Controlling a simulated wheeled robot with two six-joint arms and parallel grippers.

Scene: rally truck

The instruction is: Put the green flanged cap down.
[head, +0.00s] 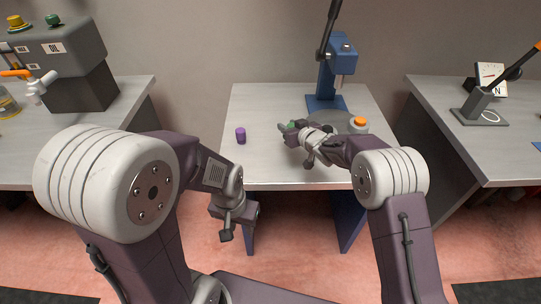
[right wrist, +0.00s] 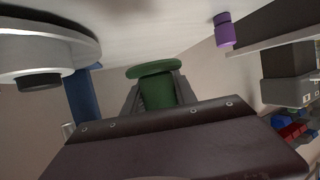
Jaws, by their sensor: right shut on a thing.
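The green flanged cap (right wrist: 157,88) is between the jaws of my right gripper (right wrist: 157,90) in the right wrist view, with its wide flange pointing away from the gripper. In the head view, only a little green of the cap (head: 291,125) shows at my right gripper (head: 287,128), over the middle bench. The flange is close to the bench top (head: 265,165); I cannot tell if it touches. My left gripper (head: 226,226) hangs in front of the bench's front edge, away from the cap; its jaws are too unclear to judge.
A purple cap (head: 240,135) stands on the bench left of my right gripper. A blue press (head: 340,70) stands behind, with a round grey plate (head: 345,121) and an orange button (head: 360,122) at right. Bench room is clear around the purple cap and along the front.

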